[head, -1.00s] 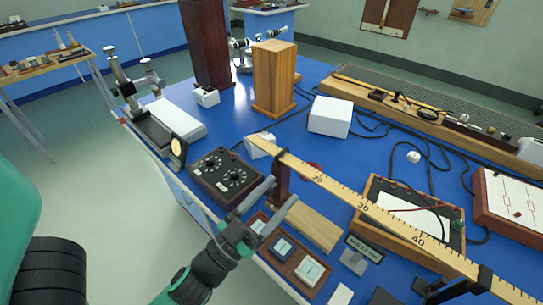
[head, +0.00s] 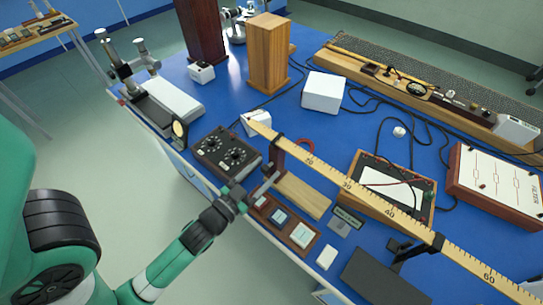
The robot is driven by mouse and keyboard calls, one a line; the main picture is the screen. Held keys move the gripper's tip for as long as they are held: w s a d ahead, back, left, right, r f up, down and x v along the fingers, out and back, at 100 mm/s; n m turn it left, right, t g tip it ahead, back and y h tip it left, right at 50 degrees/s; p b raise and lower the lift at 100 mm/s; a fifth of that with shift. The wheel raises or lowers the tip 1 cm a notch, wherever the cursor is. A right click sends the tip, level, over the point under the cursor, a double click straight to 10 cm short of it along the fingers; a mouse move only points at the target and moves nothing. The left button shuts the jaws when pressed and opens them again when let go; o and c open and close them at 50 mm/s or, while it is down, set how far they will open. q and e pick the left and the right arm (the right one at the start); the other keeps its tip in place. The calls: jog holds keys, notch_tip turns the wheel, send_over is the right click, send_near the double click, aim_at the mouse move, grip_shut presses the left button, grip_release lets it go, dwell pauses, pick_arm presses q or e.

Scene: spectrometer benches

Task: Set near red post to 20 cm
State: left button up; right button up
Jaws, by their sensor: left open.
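A long wooden rule (head: 350,186) with printed numbers slants from upper left to lower right above the blue bench. A dark reddish-brown post (head: 275,156) stands under the rule near its pointed left end, short of the 20 mark. The post's foot is partly hidden. My right gripper is not in view.
A black dial box (head: 227,152) and round mirror (head: 180,130) stand left of the rule. A wooden block (head: 305,195), sample tray (head: 288,222) and framed panel (head: 392,185) crowd its sides. A dark support (head: 438,242) meets the rule farther right. Cables cross behind.

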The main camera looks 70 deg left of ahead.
aim_at(274, 164)
pick_arm(q)
jog(key=shift+x, duration=1.8)
grip_shut()
